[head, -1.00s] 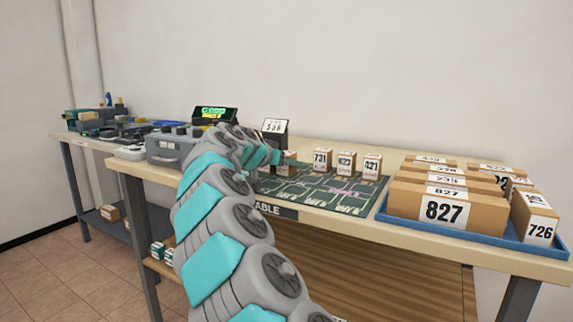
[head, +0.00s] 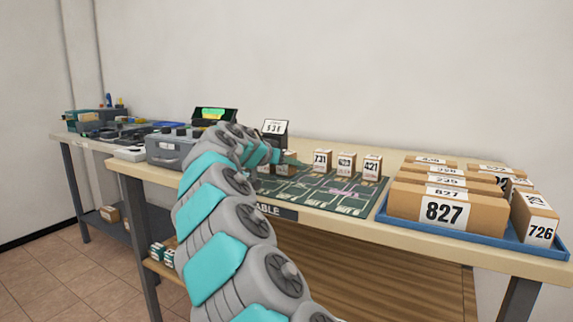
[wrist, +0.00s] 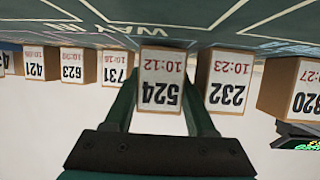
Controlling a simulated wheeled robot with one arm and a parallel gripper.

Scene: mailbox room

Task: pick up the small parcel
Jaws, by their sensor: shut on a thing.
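The small parcel is a brown box with a white label reading 524 (wrist: 160,85), upside down in the wrist view. My gripper (wrist: 158,98) is shut on it, with one dark green finger along each side. In the head view my gripper (head: 284,160) is at the left part of the green mat, and my arm hides much of this spot. I cannot tell whether the parcel touches the mat or hangs just above it.
Parcels 731 (wrist: 114,68) and 232 (wrist: 229,82) stand close on either side. Parcels 623 (head: 346,162) and 421 (head: 372,167) stand farther right on the green mat (head: 325,195). A blue tray (head: 470,236) of larger boxes lies at the table's right end.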

